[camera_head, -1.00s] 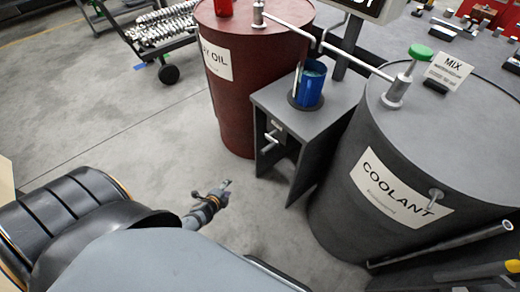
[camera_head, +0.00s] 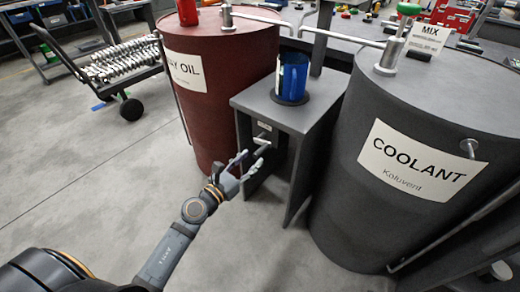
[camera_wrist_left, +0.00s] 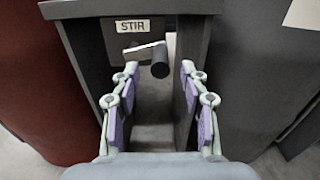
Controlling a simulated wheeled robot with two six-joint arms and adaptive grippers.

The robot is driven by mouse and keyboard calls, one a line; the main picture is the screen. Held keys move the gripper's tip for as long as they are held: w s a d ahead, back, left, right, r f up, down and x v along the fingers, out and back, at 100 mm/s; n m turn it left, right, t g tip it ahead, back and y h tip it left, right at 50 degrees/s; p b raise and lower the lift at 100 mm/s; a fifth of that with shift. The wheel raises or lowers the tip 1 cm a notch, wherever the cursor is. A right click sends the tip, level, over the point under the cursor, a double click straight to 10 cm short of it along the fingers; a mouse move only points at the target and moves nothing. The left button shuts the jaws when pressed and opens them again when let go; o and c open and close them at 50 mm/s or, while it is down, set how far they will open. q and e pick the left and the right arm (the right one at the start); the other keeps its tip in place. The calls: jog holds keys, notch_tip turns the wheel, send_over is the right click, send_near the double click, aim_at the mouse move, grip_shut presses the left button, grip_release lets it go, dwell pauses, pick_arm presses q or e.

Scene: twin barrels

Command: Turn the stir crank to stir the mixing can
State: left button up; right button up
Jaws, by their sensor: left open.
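The stir crank (camera_head: 262,148) sticks out from the front of a grey stand (camera_head: 283,116), under the blue mixing can (camera_head: 292,79) on its dark round plate. In the left wrist view, the crank's dark cylindrical handle (camera_wrist_left: 160,61) and its pale arm sit below the STIR label (camera_wrist_left: 132,26). My left gripper (camera_head: 247,163) is open just in front of the crank. In the left wrist view, its purple-padded fingers (camera_wrist_left: 159,76) lie to either side of the handle, apart from it. The inside of the can is hidden. My right gripper is not in view.
The red oil barrel (camera_head: 224,100) stands left of the stand and the dark coolant barrel (camera_head: 352,210) stands close on its right. Pipes with valves run above the stand. A cart (camera_head: 118,75) is at the back left. The floor at left is clear.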

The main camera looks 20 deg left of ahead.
aim_at(267, 145)
pick_arm(q)
jog(key=x, duration=0.6)
jog(key=shift+f, duration=0.1)
jog(key=shift+c, duration=0.2)
grip_shut()
